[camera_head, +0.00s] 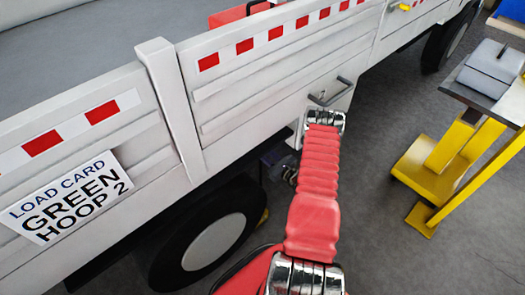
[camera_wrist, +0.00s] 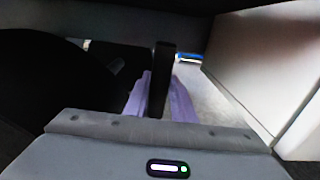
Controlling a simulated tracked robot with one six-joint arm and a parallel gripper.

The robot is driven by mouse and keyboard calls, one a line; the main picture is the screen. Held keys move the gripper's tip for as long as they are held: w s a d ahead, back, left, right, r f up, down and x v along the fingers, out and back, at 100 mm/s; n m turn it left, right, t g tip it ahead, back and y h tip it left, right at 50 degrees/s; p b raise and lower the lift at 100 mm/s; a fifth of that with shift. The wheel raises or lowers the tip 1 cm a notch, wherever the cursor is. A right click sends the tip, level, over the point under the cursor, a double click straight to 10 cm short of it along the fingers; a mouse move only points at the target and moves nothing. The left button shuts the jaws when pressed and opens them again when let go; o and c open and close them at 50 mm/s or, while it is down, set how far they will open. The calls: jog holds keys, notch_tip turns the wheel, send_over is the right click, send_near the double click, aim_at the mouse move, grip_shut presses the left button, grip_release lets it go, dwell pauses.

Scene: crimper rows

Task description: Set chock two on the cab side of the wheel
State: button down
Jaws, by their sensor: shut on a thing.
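The truck wheel (camera_head: 212,243), a black tyre with a grey hub, stands under the white truck bed. In the wrist view a large black round shape at the left (camera_wrist: 40,95) looks like a tyre. My gripper (camera_wrist: 160,100) has purple fingers on both sides of a dark upright piece (camera_wrist: 162,70), which looks like the handle of a chock. The fingers are shut on it. The chock's body and any number on it are hidden. In the head view my red arm reaches down beside the truck and hides the gripper.
The truck's side panel (camera_head: 245,80) overhangs the wheel, with a grey handle (camera_head: 330,95) below it. A load card (camera_head: 70,198) reads GREEN HOOP 2. A yellow stand (camera_head: 450,160) is at the right. The grey floor (camera_head: 400,255) between is clear. Another wheel (camera_head: 447,42) shows farther back.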

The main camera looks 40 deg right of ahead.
jog(key=shift+d, duration=0.1)
dwell(0.7)
jog(key=c, duration=1.4)
grip_release()
jog(key=shift+f, duration=0.3)
jog(key=s, duration=1.3)
jog(key=shift+s+d, duration=0.15)
jog(key=shift+s, duration=0.25)
